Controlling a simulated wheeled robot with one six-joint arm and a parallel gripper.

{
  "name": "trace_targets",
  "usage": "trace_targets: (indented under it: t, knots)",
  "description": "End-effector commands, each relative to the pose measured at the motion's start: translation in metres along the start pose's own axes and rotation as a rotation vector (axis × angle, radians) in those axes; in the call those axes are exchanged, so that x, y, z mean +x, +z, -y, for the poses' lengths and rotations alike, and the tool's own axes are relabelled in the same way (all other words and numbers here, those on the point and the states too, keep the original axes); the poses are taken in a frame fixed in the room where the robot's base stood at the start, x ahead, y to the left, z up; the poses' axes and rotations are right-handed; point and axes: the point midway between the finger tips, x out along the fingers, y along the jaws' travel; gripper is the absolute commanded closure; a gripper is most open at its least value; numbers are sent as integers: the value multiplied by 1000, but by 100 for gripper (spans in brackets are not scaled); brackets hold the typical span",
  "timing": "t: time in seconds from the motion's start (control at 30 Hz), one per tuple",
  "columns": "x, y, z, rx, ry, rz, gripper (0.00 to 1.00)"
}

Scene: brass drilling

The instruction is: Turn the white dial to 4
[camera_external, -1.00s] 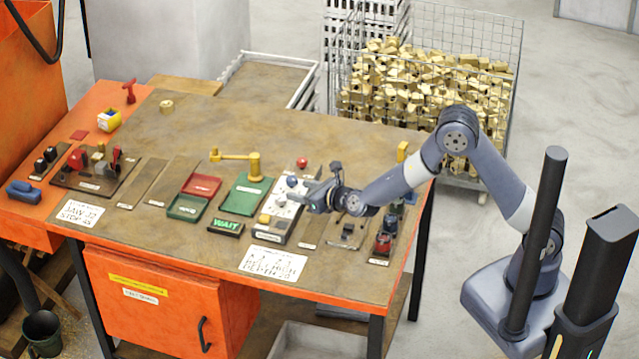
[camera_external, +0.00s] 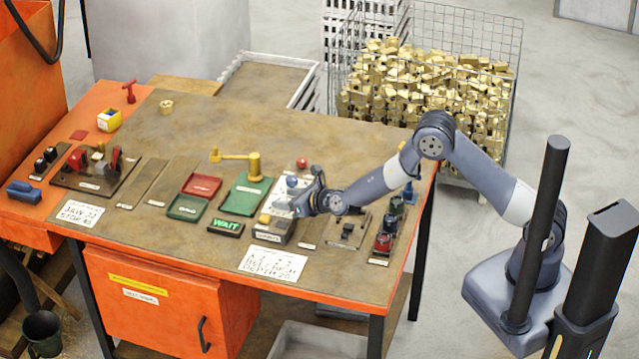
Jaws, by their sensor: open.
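My gripper (camera_external: 298,200) is over the grey control panel (camera_external: 272,229) near the middle of the table and reaches in from the right. A blue knob (camera_external: 292,181) and a yellow button (camera_external: 265,218) show on this panel beside the gripper. The panel has a white face, mostly covered by the gripper. I cannot pick out the white dial; it may be hidden behind the gripper. Whether the fingers touch anything is too small to tell.
A green WAIT sign (camera_external: 226,227) and a green stand with a yellow lever (camera_external: 247,192) are left of the panel. A printed card (camera_external: 273,263) lies in front. The table's back middle is clear.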

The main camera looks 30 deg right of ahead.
Motion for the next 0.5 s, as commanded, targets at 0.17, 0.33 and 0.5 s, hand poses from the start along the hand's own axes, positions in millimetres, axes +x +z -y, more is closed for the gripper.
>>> trace_targets:
  t: [0.17,0.33,0.5]
  knots:
    - [12,0,1,0,-1,-1,49]
    - [15,0,1,-1,-1,1,49]
    - [14,0,0,-1,-1,1,49]
